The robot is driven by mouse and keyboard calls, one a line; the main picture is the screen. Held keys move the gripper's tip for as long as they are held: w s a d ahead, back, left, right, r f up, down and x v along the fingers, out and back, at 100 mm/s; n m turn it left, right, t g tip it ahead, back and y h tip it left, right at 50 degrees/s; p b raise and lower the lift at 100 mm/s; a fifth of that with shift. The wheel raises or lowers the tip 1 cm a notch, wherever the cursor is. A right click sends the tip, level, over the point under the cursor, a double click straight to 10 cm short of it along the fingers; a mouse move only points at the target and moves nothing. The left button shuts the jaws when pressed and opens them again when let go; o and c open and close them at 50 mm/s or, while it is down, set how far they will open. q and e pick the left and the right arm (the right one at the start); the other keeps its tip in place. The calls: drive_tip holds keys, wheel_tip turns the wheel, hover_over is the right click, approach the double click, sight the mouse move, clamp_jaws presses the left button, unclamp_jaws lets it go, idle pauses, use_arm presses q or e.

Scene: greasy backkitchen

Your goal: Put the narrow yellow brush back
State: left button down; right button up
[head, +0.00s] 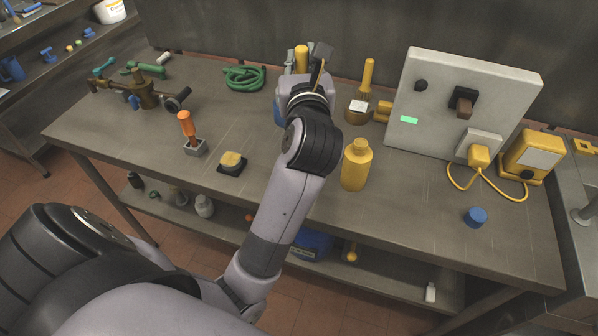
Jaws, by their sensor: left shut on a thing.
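My left gripper (320,55) is at the back of the workbench, over a blue container (279,108), seen mostly from behind. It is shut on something. A thin yellow strip (321,73) shows at its fingers and looks like part of the narrow yellow brush; the rest is hidden by the gripper and wrist. A thicker yellow handle (301,58) stands upright just left of the gripper, at the container. Whether the held thing touches the container is hidden. My right gripper is not in view.
A yellow-handled brush (367,76) stands to the right, near a yellow bottle (356,166) and a grey switch box (455,105). A green hose coil (244,78), an orange-handled tool (187,125) and a sponge (232,161) are left. The front right of the bench is mostly clear.

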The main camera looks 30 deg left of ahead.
use_arm(q)
wheel_tip(320, 180, down, 18)
drive_tip(key=a+n+g+y+b, duration=0.1)
drive_tip(key=a+y+b, duration=0.1)
drive_tip(key=b, duration=0.1)
drive_tip(key=shift+a+n+g, duration=0.25)
drive_tip(key=shift+n+g, duration=0.15)
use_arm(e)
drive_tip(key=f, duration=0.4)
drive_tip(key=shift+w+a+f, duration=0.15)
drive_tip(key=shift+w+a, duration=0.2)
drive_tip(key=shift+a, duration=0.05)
use_arm(q)
drive_tip(key=shift+s+f, duration=0.1)
drive_tip(key=shift+f+b, duration=0.2)
drive_tip(key=shift+b, duration=0.15)
drive_tip(key=c, duration=1.5)
unclamp_jaws()
drive_tip(key=shift+o, duration=0.2)
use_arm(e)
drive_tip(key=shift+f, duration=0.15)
